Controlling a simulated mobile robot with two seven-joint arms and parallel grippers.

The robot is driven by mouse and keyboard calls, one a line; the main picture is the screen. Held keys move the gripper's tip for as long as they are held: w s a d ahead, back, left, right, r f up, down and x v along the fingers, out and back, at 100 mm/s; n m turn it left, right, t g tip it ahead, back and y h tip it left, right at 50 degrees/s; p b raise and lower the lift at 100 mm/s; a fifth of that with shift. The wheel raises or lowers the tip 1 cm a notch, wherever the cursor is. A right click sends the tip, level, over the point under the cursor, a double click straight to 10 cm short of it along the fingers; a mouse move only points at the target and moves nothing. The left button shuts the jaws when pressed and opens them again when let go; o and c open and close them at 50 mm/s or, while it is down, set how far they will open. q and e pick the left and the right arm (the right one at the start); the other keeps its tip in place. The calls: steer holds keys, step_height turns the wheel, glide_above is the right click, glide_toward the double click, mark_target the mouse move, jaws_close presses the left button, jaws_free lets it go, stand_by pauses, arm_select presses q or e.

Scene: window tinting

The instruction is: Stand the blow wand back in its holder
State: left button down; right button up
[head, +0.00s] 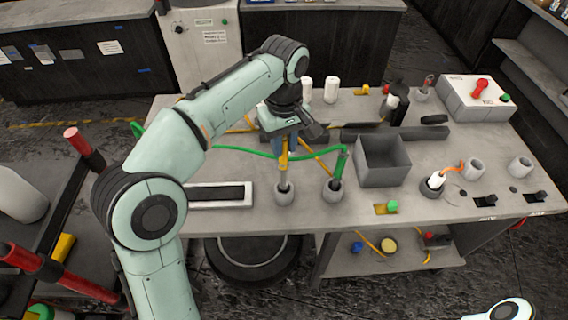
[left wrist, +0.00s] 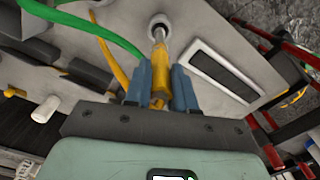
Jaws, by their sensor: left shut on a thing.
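My left gripper (head: 283,150) is shut on a yellow wand with a grey tip, which I take to be the blow wand (head: 283,168). The wand stands roughly upright, tip down, over a round grey holder (head: 283,196) on the bench. In the left wrist view the wand (left wrist: 159,52) is between the blue fingers (left wrist: 161,78). Its tip is at the mouth of the holder (left wrist: 159,20); how deep it sits I cannot tell. A yellow hose trails from the wand. My right gripper is out of view.
A green wand (head: 338,170) with a green hose (head: 240,152) stands in a similar holder (head: 333,192) just to the right. A grey open bin (head: 383,176) is beyond it. A flat framed pad (head: 220,195) lies to the left. The bench front edge is close.

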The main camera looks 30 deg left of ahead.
mark_target(284, 159)
arm_select(q)
steer(key=shift+f+b, duration=0.55)
steer(key=shift+f, duration=2.1)
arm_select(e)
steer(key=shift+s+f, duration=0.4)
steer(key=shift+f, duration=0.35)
arm_select(q)
steer(key=shift+f, duration=0.15)
steer(key=c, duration=0.9)
jaws_free()
steer(key=shift+c, duration=0.2)
step_height(284, 159, up, 12)
steer(key=p, duration=0.3)
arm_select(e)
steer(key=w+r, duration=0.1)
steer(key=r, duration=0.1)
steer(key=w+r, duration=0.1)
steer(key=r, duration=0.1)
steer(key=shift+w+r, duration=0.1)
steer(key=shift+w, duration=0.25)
